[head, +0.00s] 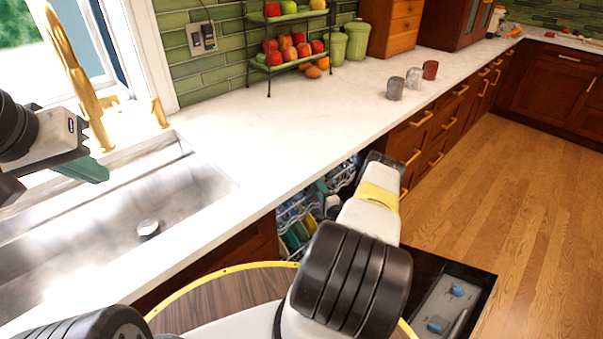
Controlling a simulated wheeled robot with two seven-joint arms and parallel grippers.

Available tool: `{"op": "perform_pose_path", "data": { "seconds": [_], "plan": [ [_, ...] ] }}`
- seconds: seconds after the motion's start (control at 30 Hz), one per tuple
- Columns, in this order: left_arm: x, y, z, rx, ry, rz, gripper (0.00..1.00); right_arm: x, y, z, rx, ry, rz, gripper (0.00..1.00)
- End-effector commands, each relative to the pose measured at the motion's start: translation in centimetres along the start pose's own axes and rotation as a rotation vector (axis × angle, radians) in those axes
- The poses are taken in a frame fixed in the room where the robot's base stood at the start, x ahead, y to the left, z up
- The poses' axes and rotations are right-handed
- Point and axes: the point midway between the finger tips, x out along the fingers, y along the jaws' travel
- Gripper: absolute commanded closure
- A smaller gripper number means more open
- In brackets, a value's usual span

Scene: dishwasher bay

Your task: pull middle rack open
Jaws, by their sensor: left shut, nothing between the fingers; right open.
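The dishwasher stands open under the counter, with its dark door (484,290) folded down. Inside, white rack wire and tines (296,211) show, with blue and clear items around them. Teal and yellow dishes sit lower down. I cannot clearly separate the middle rack from the others. My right arm reaches across the dishwasher front and hides much of it. My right gripper (321,189) is partly visible among the racks, open; whether it touches a rack is unclear. My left gripper (88,170) is shut and empty above the sink, away from the dishwasher.
The sink (190,195) and gold faucet (75,75) are at left. Three cups (413,78) stand on the white counter (300,120). A fruit stand (290,45) is behind. A round wooden surface (215,305) is in front. The floor at right is clear.

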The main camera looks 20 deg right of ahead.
Motion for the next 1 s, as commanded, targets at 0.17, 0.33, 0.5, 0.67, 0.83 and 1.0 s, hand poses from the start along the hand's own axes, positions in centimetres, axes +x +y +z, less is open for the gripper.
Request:
{"op": "perform_pose_path", "data": {
  "seconds": [0.17,0.33,0.5,0.67,0.83,1.0],
  "plan": [
    [0.00,0.00,0.00,0.000,0.000,0.000,1.00,0.20,0.02,-0.02,0.000,0.001,0.001,0.56],
    [0.00,0.00,0.00,0.000,0.000,0.000,1.00,0.18,0.02,-0.01,0.001,0.000,0.001,0.70],
    [0.00,0.00,0.00,0.000,0.000,0.000,1.00,0.16,0.02,-0.02,0.001,0.000,0.001,1.00],
    [0.00,0.00,0.00,0.000,0.000,0.000,1.00,0.15,0.03,-0.02,0.000,0.000,0.001,1.00],
    [0.00,0.00,0.00,0.000,0.000,0.000,1.00,0.14,0.04,-0.02,0.000,0.000,0.001,1.00],
    [0.00,0.00,0.00,0.000,0.000,0.000,1.00,0.13,0.05,-0.02,0.000,0.000,0.001,1.00]
  ]
}}
